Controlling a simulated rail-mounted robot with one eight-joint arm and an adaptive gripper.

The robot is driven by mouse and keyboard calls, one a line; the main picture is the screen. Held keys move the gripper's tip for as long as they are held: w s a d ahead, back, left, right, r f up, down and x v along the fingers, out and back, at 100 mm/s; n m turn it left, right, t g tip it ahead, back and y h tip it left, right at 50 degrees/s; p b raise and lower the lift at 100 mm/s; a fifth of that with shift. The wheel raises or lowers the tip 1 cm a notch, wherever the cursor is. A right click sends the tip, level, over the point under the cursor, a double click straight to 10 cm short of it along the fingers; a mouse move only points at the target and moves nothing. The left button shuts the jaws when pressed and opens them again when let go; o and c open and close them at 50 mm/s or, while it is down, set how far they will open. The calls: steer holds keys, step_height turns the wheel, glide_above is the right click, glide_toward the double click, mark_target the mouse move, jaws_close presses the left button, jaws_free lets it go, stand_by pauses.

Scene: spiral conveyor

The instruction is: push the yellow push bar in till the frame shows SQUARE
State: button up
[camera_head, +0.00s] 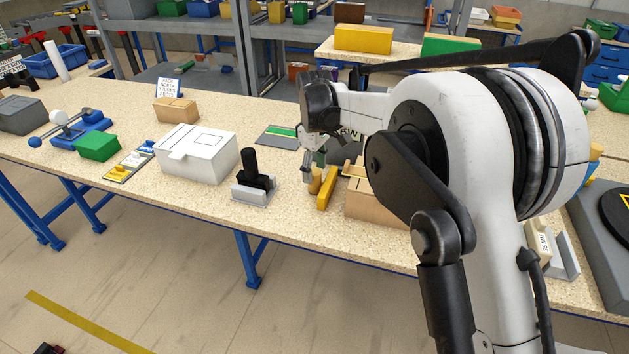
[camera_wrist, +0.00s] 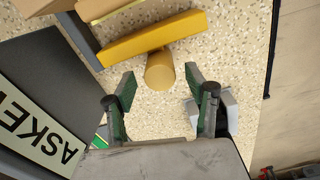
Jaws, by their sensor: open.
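The yellow push bar (camera_head: 327,189) stands beside a wooden box (camera_head: 372,205) on the bench. In the wrist view the bar (camera_wrist: 155,38) lies across the top, with a grey strip at its left end by the box. A short mustard-yellow cylinder (camera_wrist: 160,72) sticks out from the bar's near side; whether it is fixed to the bar I cannot tell. My gripper (camera_wrist: 160,82) is open, its green-padded fingertips on either side of the cylinder's near end, apart from the bar. In the head view my gripper (camera_head: 313,168) is just above the cylinder. The frame's reading is not visible.
A dark panel with a partly readable label, "ASKE" (camera_wrist: 40,125), lies left in the wrist view. A black post on a grey base (camera_head: 254,185) and a white box (camera_head: 197,155) stand left of my gripper. The bench's front edge is close by.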

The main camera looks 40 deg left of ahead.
mark_target(314, 181)
steer(key=shift+f, duration=2.35)
jaws_close()
